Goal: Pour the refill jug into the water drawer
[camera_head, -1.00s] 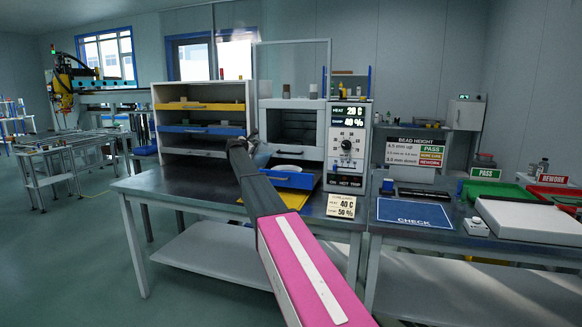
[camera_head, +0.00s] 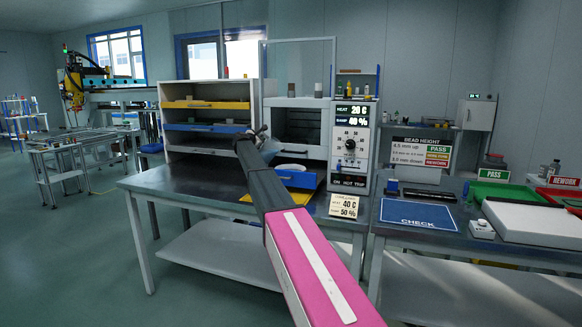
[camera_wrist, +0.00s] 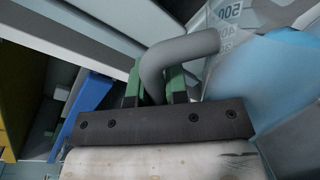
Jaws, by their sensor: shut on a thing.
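My gripper (camera_wrist: 157,88) is shut on the grey curved handle of the refill jug (camera_wrist: 230,22) in the wrist view. The jug is clear, with printed marks such as 500, and light blue water (camera_wrist: 292,60) shows inside. It looks tilted. In the head view, the jug (camera_head: 269,146) is small and mostly hidden behind my gripper and wrist. The water drawer (camera_head: 302,180) is blue-fronted and pulled out below the grey chamber, just right of my wrist. A pale round shape (camera_head: 292,168) shows at it. Whether the jug's lip is over the drawer cannot be told.
A shelf unit (camera_head: 164,125) with yellow and blue trays stands left of the chamber (camera_head: 325,140). The control panel (camera_head: 351,145) reads HEAT 20 C, DAMP 40 %. A card (camera_head: 344,207) shows 40 C, 50 %. A blue CHECK mat (camera_head: 418,214) lies to the right.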

